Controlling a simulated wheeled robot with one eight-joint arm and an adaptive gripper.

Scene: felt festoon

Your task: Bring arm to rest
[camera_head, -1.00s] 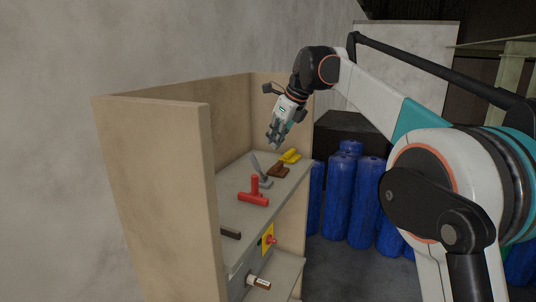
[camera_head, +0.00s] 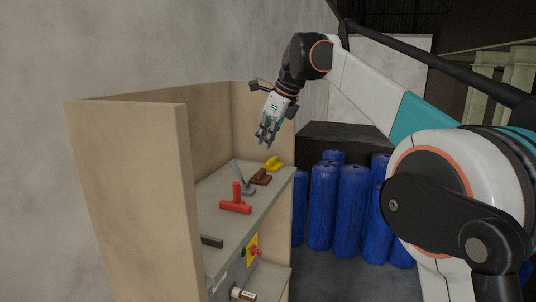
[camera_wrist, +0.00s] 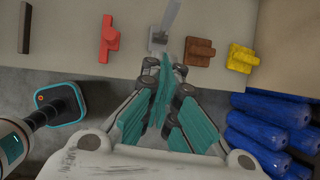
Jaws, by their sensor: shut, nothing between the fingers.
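My gripper (camera_head: 267,133) hangs from the raised arm above the far end of the grey shelf top (camera_head: 218,182). It is shut with nothing in it, fingers pointing down, and clear of everything on the shelf. In the wrist view my gripper (camera_wrist: 168,92) shows its teal finger pads close together in front of the shelf edge. Below it stand a grey lever (camera_head: 246,186), a red T-shaped handle (camera_head: 236,205), a brown handle (camera_head: 260,177) and a yellow handle (camera_head: 272,164).
Wooden side panels (camera_head: 130,190) enclose the shelf. A dark bar (camera_head: 211,241) lies near its front. A red knob on a yellow plate (camera_head: 253,249) and a white-and-brown handle (camera_head: 243,294) are lower down. Several blue cylinders (camera_head: 350,205) stand on the right.

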